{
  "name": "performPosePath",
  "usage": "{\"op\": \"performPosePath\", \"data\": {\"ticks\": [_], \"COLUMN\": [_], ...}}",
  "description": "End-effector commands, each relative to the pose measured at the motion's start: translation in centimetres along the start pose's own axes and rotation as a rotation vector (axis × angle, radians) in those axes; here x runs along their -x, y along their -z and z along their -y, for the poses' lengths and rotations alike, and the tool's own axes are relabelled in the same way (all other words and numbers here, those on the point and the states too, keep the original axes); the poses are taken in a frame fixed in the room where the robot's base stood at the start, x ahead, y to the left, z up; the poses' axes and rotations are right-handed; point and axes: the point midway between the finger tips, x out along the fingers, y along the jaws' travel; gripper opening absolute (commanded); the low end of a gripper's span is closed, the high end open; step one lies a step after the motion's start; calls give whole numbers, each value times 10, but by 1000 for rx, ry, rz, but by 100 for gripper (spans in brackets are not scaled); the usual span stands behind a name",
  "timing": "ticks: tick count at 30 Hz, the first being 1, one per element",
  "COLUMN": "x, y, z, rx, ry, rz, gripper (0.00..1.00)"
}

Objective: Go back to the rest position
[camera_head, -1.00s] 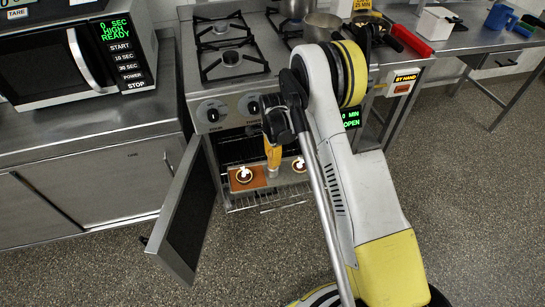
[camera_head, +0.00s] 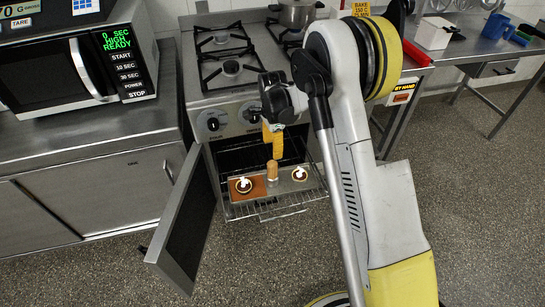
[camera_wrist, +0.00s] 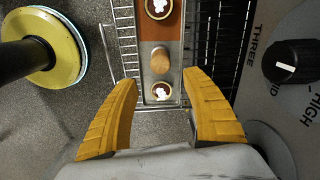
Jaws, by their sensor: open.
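My gripper (camera_head: 273,143) is open and empty, with its yellow fingers pointing down in front of the stove. In the wrist view the two fingers (camera_wrist: 163,112) are spread wide apart. Below them a tray (camera_head: 256,188) lies on the pulled-out oven rack (camera_head: 285,207). The tray bears two small round tarts with white tops, one on the left (camera_head: 243,185) and one on the right (camera_head: 299,174). A tan upright cylinder (camera_head: 272,170) stands between them, apart from the fingers. It also shows in the wrist view (camera_wrist: 160,60).
The oven door (camera_head: 181,232) hangs open to the left of the rack. The stove's front knobs (camera_head: 213,124) are close to my gripper. A microwave (camera_head: 70,62) stands on the left counter. A pot (camera_head: 297,14) is at the back of the stove. The floor in front is clear.

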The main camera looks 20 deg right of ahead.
Motion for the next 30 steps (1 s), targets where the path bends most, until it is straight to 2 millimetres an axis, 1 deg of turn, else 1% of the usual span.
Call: {"op": "performPosePath", "data": {"ticks": [1, 5, 19, 22, 23, 26, 29, 30], "x": [6, 14, 15, 22, 28, 58, 102, 120], "y": [0, 0, 0, 0, 0, -2, -4, -6], "z": [0, 0, 0, -2, -4, -14, -33, -43], "rx": [0, 0, 0, 17, 30, 109, 236, 295], "ry": [0, 0, 0, 7, 13, 47, 100, 123], "rz": [0, 0, 0, -1, -2, -8, -24, -34], "gripper": [56, 56, 56, 56, 56, 56, 56, 56]}}
